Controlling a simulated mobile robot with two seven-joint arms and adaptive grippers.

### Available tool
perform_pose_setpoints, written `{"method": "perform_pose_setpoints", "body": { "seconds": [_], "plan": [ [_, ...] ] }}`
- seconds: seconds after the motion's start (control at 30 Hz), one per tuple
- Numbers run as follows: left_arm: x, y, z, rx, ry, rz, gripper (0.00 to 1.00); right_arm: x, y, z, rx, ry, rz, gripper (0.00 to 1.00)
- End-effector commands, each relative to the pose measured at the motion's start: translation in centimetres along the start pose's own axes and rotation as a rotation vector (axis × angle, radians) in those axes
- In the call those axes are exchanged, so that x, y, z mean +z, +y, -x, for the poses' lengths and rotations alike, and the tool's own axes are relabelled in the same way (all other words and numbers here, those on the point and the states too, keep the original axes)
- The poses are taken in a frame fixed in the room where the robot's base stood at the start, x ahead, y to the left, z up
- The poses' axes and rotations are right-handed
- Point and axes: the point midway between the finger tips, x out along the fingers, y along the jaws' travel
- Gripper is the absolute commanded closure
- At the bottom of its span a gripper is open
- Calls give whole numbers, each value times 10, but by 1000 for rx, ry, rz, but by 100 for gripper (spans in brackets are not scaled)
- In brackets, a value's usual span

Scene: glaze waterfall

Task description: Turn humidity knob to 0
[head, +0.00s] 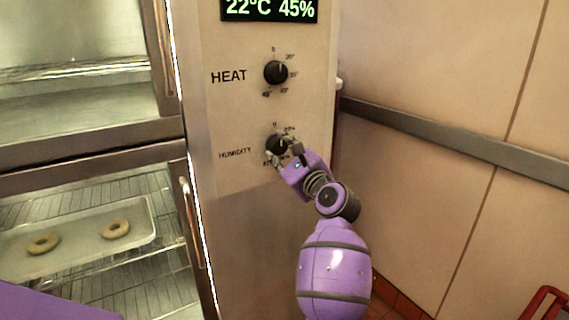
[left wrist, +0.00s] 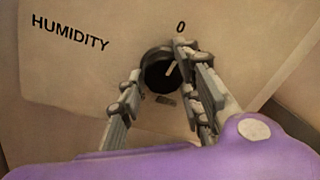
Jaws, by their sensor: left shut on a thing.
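The black humidity knob (head: 276,145) is on the metal control panel, right of the HUMIDITY label. My left gripper (head: 286,150) is at the knob from the lower right, its fingers shut around it. In the left wrist view the knob (left wrist: 158,72) shows between the two grey fingers (left wrist: 165,92). Its white pointer line slants up and right, roughly toward the 0 mark (left wrist: 180,27); the exact setting is hard to tell. Most of the other dial marks are hidden by the gripper. The display (head: 270,10) reads 22°C 45%. My right gripper is not in view.
The black heat knob (head: 276,72) sits above the humidity knob. Left of the panel is a glass-doored cabinet with a door handle (head: 192,225) and a tray (head: 75,238) holding ring doughnuts. A wall with a metal rail (head: 440,130) stands close on the right.

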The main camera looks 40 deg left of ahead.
Motion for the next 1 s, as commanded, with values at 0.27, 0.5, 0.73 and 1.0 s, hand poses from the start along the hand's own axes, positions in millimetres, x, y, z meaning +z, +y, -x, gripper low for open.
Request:
{"method": "perform_pose_setpoints", "body": {
  "seconds": [0.27, 0.5, 0.73, 1.0],
  "plan": [
    [-8, 8, -1, 16, -7, 117, 94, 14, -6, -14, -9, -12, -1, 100],
    [-7, 7, -1, 17, -10, 156, 94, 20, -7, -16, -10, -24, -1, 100],
    [-6, 7, -1, 17, -9, 159, 94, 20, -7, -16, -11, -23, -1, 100],
    [-7, 6, -1, 16, -9, 158, 52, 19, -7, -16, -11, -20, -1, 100]
  ]
}}
